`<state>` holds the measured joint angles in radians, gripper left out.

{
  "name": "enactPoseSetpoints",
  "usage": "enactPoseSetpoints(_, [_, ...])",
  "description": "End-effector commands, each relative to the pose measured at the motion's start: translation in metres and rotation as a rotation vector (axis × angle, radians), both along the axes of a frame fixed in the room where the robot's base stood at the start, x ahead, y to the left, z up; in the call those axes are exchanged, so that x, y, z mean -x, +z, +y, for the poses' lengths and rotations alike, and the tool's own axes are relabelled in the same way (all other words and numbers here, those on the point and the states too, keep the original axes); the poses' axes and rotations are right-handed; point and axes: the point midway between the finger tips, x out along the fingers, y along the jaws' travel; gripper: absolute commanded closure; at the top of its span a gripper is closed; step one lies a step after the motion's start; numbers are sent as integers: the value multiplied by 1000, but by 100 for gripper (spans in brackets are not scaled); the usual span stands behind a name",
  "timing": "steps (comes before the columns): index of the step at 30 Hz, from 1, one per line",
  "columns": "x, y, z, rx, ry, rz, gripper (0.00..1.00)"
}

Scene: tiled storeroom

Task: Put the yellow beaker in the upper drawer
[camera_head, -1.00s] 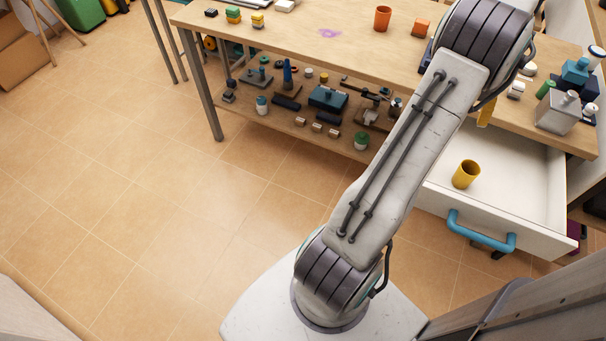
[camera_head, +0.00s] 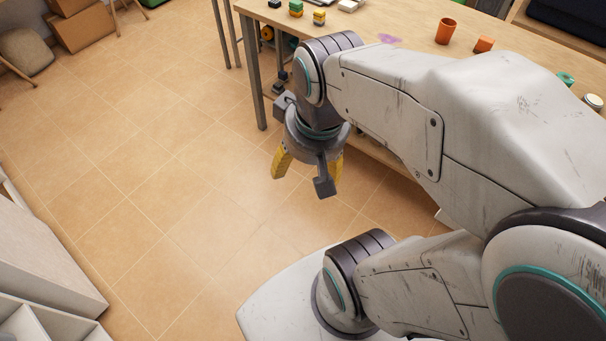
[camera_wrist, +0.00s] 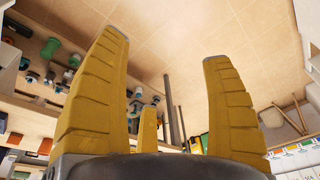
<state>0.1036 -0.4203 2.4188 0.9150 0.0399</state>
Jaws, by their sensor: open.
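My gripper (camera_head: 308,180) hangs open and empty over the tiled floor, to the left of my forearm. In the wrist view its yellow fingers (camera_wrist: 165,55) are spread wide with nothing between them. The yellow beaker is not visible now in the head view. About a second ago it stood upright in the open white drawer with the blue handle, under the right end of the bench. My arm now covers that area, so both beaker and drawer are hidden.
A white cabinet (camera_head: 45,255) stands at the left. Cardboard boxes (camera_head: 88,28) lie at the far left. The middle floor is clear.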

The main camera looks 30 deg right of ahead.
Motion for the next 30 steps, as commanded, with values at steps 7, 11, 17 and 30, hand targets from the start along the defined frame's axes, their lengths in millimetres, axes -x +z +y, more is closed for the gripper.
enactPoseSetpoints(7, [19, -8, 20, 12, 142, -16, 26])
enactPoseSetpoints(11, [21, -9, 21, 13, 155, -15, 26])
enactPoseSetpoints(17, [21, -8, 21, 12, 152, -15, 26])
enactPoseSetpoints(30, [22, 41, 21, 13, 148, -38, 26])
